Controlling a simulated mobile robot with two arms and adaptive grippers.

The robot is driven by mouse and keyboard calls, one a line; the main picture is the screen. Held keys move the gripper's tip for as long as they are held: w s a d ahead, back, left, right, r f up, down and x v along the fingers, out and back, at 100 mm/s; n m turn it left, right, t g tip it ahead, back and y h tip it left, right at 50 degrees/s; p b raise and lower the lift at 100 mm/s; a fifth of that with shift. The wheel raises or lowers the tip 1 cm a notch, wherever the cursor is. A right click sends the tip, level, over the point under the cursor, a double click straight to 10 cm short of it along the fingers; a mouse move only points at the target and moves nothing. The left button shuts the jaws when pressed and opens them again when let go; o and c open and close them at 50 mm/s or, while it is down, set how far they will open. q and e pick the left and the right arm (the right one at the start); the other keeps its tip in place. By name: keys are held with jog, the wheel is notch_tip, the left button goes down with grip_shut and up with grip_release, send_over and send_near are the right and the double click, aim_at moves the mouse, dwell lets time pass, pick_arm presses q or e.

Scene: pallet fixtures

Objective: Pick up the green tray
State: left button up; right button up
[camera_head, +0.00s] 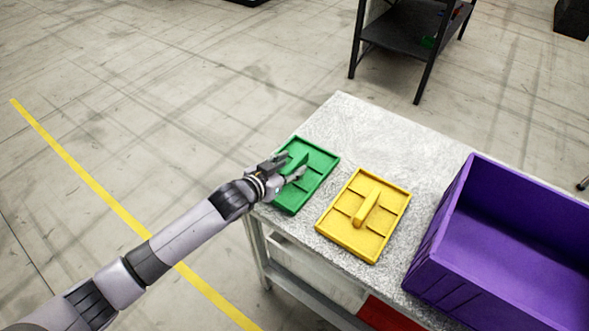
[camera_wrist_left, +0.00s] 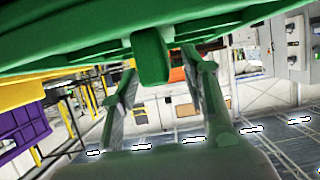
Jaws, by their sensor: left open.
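The green tray (camera_head: 317,177) lies flat on the left end of the grey table, with a raised handle in its middle. My left gripper (camera_head: 293,166) reaches over it from the left, its fingers apart around the handle. In the left wrist view the green tray (camera_wrist_left: 60,45) fills the top. Its handle (camera_wrist_left: 151,56) shows between the two open fingers of my left gripper (camera_wrist_left: 160,62). I cannot tell whether either finger touches the handle. Part of the tray is hidden by the gripper in the head view. My right gripper is not in view.
A yellow tray (camera_head: 386,224) with a handle lies right of the green one. A purple crate (camera_head: 440,252) stands at the table's right side. The table's back part (camera_head: 370,125) is clear. A dark shelf (camera_head: 400,38) stands on the floor beyond.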

pick_arm(q)
jog(key=shift+x, duration=1.35)
jog(key=shift+c, duration=0.2)
grip_shut()
jog(key=shift+r, duration=0.1)
